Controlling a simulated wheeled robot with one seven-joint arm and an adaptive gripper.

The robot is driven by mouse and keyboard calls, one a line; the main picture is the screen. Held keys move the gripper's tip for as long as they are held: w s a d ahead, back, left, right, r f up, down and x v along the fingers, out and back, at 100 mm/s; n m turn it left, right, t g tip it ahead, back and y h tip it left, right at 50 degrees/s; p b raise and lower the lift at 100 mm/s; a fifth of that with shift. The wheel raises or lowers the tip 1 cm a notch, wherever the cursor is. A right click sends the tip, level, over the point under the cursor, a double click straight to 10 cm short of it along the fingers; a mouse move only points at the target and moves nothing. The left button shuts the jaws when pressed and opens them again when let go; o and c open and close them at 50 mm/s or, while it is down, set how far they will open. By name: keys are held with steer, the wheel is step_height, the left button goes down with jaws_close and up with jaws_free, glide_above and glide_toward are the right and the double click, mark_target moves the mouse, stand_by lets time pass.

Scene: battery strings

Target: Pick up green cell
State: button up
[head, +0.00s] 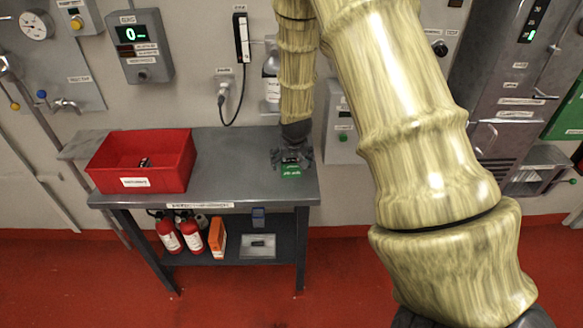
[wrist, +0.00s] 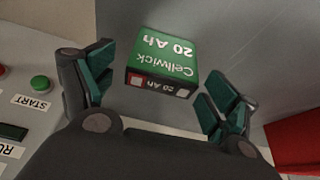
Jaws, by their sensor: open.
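The green cell (head: 291,171) stands on the right part of the grey table in the head view, partly hidden by my gripper (head: 291,156) just above it. My gripper (wrist: 158,72) is open, with one teal-padded finger on each side of the cell. A gap shows between the cell and each finger. I cannot tell how far down the fingers reach beside it.
A red bin (head: 183,165) with a small dark item (head: 144,162) stands on the table's left. The table top (head: 228,160) between is clear. A wall box with a green button (head: 343,138) is right of my gripper. Fire extinguishers (head: 191,237) stand on the lower shelf.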

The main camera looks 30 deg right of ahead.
steer(key=c, duration=1.3)
steer(key=shift+r, duration=0.1)
